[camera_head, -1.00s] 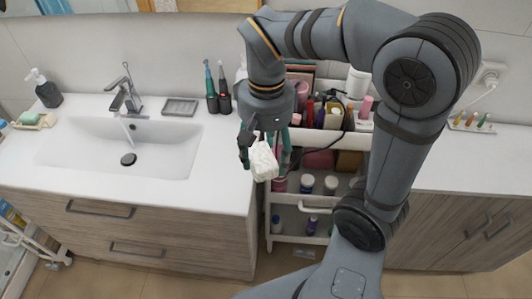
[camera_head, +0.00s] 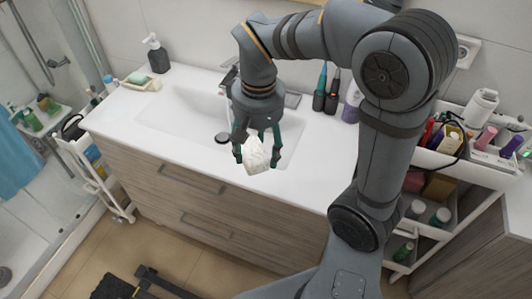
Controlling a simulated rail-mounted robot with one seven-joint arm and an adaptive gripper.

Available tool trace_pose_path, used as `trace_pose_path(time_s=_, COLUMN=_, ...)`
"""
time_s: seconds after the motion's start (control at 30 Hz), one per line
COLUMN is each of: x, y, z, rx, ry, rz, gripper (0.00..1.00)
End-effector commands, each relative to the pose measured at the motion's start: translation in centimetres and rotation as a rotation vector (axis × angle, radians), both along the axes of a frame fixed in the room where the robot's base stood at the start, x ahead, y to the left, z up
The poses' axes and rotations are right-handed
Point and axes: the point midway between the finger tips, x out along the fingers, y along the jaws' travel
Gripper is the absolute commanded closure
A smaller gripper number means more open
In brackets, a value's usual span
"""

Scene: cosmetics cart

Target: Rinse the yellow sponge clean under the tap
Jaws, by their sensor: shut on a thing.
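My gripper (camera_head: 256,152) is shut on a pale, lumpy block (camera_head: 257,160), which looks like a sponge coated in white; no yellow shows clearly on it. In the head view, the block appears over the front right part of the white basin (camera_head: 170,118), in the air. Its height above the basin is hard to judge. The dark drain plug (camera_head: 222,138) lies to its left. The tap (camera_head: 229,76) is mostly hidden behind my gripper, and whether water runs cannot be seen now.
A soap dish (camera_head: 136,79) and a dark pump bottle (camera_head: 157,56) stand left of the basin. Dark toothbrush-like devices (camera_head: 327,95) and a purple bottle (camera_head: 352,104) stand to its right. A white cart (camera_head: 440,158) with cosmetics is at right.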

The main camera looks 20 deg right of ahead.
Motion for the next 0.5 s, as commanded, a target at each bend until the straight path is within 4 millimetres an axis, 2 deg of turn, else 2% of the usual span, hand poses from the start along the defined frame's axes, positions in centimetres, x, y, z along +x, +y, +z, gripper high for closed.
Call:
trace_pose_path(time_s=0.03, x=1.3, y=0.4, z=-1.7, rx=0.002, ry=-0.017, rz=0.01, gripper=0.65)
trace_pose_path(time_s=0.17, x=5.2, y=1.4, z=-5.1, rx=0.016, ry=-0.076, rz=0.046, gripper=0.65)
trace_pose_path(time_s=0.3, x=10.9, y=2.2, z=-9.5, rx=0.038, ry=-0.157, rz=0.079, gripper=0.65)
trace_pose_path(time_s=0.5, x=18.8, y=1.4, z=-15.0, rx=0.071, ry=-0.284, rz=0.095, gripper=0.65)
